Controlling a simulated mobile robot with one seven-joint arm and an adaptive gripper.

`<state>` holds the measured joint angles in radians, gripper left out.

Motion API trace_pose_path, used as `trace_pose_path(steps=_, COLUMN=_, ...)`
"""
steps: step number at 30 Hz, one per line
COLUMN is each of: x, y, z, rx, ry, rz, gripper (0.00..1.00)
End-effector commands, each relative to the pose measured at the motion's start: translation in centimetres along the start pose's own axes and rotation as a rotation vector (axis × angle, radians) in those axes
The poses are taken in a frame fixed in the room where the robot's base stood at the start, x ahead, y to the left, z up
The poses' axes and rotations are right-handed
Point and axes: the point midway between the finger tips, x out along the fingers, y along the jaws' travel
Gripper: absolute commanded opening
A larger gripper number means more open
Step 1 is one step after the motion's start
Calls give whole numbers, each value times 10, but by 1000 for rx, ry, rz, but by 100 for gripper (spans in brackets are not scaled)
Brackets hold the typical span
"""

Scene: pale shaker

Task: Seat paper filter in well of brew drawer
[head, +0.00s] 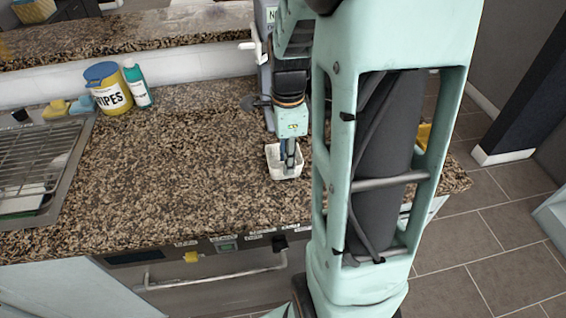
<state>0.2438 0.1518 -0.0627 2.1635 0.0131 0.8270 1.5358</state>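My gripper (290,166) points down over the granite counter, just left of my arm's column. Its fingers reach into or in front of a small white open-topped, roughly square piece (272,157) on the counter. I cannot tell whether this is the paper filter or a small container, or whether the fingers grip its wall. The finger gap is too small to read. A grey machine (264,70) with a partly seen label stands behind, mostly hidden by my arm. No brew drawer or well can be made out.
A wipes tub (108,90), a teal-capped bottle (138,85) and sponges (68,108) stand at the back left. A sink with a rack (38,160) is at far left. The granite counter (170,170) between is clear. An appliance handle (215,278) juts below the front edge.

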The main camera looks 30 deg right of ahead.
Motion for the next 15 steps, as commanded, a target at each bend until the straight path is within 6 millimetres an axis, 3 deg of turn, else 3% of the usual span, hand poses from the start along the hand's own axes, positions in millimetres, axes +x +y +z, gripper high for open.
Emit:
trace_pose_path(steps=1, x=0, y=0, z=0, rx=0, ry=0, rz=0, gripper=23)
trace_pose_path(steps=7, x=0, y=0, z=0, rx=0, ry=0, rz=0, gripper=1)
trace_pose_path(steps=15, x=0, y=0, z=0, rx=0, ry=0, rz=0, gripper=0)
